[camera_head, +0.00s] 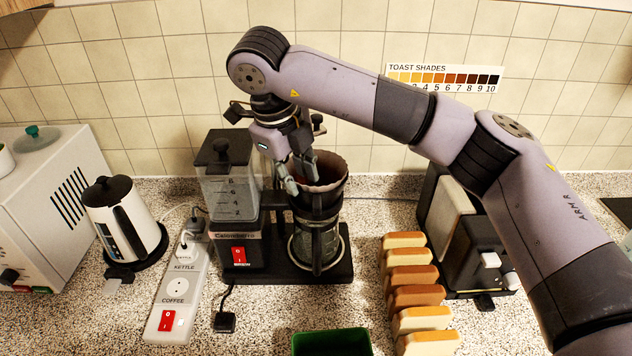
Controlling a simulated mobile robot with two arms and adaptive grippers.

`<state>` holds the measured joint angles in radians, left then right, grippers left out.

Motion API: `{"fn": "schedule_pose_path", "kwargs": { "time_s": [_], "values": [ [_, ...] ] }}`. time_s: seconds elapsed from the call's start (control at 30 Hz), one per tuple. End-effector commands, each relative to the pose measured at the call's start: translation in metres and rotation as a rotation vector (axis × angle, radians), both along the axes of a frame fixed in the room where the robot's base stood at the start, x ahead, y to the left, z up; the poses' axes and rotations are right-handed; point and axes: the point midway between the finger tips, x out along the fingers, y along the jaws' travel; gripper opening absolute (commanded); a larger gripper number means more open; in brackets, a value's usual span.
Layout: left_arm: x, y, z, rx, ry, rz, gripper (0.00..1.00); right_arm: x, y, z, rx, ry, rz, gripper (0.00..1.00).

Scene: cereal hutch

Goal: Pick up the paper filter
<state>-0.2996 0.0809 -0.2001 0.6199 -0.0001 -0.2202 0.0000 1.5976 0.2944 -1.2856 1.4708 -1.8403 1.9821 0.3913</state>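The paper filter (330,172) is a brownish cup with a thin rim. It sits in the dark filter holder (322,203) on top of the coffee maker (243,229). My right gripper (304,187) points down at the left part of the filter's rim. Its two fingers show a gap between them. One finger is by the outer left side of the holder, the other over the filter's opening. Whether they touch the paper cannot be told. The fingers hide part of the rim. My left gripper is not in view.
A glass carafe (317,246) stands under the holder. The water tank (225,183) is close on the left. A kettle (123,220), a power strip (176,295), several bread slices (413,273), a toaster (462,235) and a green container (332,343) stand around. The tiled wall (120,70) is close behind.

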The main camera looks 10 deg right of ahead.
Motion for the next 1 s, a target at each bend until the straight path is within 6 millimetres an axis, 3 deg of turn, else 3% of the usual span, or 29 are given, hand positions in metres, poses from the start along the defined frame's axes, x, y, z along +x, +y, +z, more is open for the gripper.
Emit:
{"fn": "schedule_pose_path", "kwargs": {
  "time_s": [0.4,0.8,1.0],
  "values": [
    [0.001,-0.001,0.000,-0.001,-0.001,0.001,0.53,0.000,0.000,0.000,0.000,0.000,0.000,0.00],
    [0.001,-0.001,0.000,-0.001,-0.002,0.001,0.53,0.000,0.000,0.001,0.000,0.000,0.000,0.00],
    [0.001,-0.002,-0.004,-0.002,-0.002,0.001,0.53,0.001,0.000,0.011,-0.001,-0.002,-0.002,0.00]
  ]
}}
